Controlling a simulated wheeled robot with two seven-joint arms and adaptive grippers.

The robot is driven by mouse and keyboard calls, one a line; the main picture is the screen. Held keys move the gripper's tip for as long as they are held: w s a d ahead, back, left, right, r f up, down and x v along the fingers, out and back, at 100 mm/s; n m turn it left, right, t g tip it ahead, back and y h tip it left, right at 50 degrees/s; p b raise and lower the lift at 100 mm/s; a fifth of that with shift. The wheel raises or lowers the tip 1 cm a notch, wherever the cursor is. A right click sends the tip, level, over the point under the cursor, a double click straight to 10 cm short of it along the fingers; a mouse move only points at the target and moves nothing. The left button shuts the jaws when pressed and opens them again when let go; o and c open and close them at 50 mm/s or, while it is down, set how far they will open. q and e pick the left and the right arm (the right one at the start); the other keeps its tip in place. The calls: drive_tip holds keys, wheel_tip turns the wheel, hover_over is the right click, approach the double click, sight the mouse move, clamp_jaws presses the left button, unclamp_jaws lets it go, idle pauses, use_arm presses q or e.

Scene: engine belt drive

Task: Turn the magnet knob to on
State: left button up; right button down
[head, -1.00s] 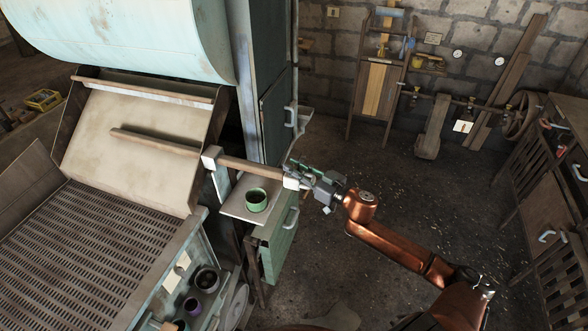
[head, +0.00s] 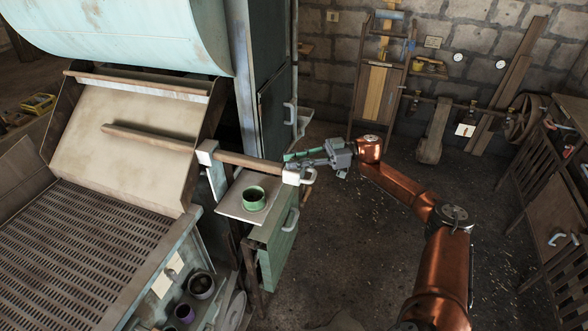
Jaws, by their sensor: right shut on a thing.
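My right gripper (head: 291,162) is at the centre, just beyond the capped right end of a wooden bar (head: 250,162). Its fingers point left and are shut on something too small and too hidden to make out. I cannot tell whether they touch the bar. No knob is clearly recognizable as the magnet knob. My left gripper is not in view.
A green cup (head: 254,199) stands on a small shelf (head: 231,208) below the bar. The slatted machine bed (head: 75,255) fills the left. The floor (head: 340,250) at centre right is mostly open.

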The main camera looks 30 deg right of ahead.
sight(294, 159)
drive_tip(key=shift+n+g+y+b, duration=0.4)
drive_tip(key=shift+n+g+b, duration=0.9)
drive_tip(key=shift+g+b, duration=0.55)
drive_tip(key=c, duration=1.7)
unclamp_jaws()
wheel_tip(294, 159, up, 10)
